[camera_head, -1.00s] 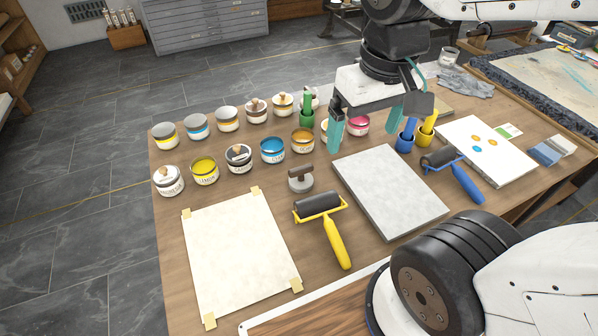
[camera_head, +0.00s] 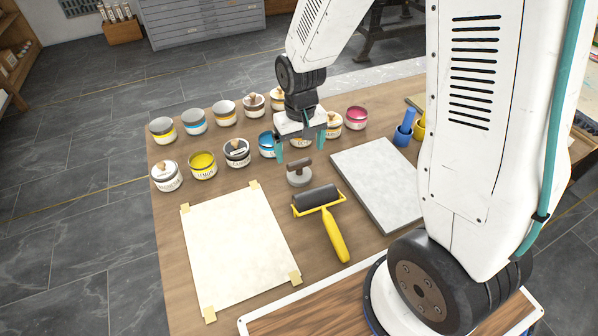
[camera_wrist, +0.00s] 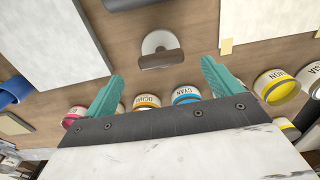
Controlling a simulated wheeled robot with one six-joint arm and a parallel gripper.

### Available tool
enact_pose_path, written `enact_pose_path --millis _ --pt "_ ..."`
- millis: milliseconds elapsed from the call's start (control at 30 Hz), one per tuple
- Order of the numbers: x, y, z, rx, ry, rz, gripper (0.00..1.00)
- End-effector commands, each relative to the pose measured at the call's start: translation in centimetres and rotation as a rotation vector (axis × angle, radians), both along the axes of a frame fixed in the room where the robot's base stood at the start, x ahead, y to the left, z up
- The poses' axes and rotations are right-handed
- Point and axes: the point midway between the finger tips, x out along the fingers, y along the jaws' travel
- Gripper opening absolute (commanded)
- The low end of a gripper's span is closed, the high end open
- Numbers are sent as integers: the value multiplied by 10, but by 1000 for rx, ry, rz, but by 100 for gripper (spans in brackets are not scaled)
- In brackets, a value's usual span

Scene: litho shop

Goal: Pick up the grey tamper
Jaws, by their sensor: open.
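The grey tamper (camera_head: 299,174) stands upright on the table, a round grey base with a dark brown bar handle on top. It stands between the row of ink jars and the yellow-handled roller. In the wrist view the tamper (camera_wrist: 160,48) is at the top centre, ahead of the fingertips and midway between them. My gripper (camera_head: 301,150) has two teal fingers spread open and empty, above and just behind the tamper in the head view. In the wrist view my gripper (camera_wrist: 163,75) shows its fingers on either side, apart from the tamper.
Several ink jars, including a cyan one (camera_head: 267,144), stand close behind my gripper. The yellow roller (camera_head: 332,230) lies in front of the tamper. A grey stone slab (camera_head: 378,182) is to the right and a taped paper sheet (camera_head: 238,250) to the left.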

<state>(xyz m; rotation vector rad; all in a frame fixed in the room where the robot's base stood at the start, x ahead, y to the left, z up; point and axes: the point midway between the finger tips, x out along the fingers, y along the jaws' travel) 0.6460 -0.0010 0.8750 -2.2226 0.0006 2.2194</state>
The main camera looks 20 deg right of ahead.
Motion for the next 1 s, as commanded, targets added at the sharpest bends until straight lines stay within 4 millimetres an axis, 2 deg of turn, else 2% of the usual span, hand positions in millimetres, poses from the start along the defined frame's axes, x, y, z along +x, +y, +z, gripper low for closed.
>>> enact_pose_path --millis 367,600,933,967,1000 --pt "1 1 -42 0 5 1 91" --pt "3 1 -75 0 4 1 91" --pt "4 1 -81 0 1 1 91" --pt "3 1 -81 0 1 0 85" --pt "3 1 -81 0 1 0 74"
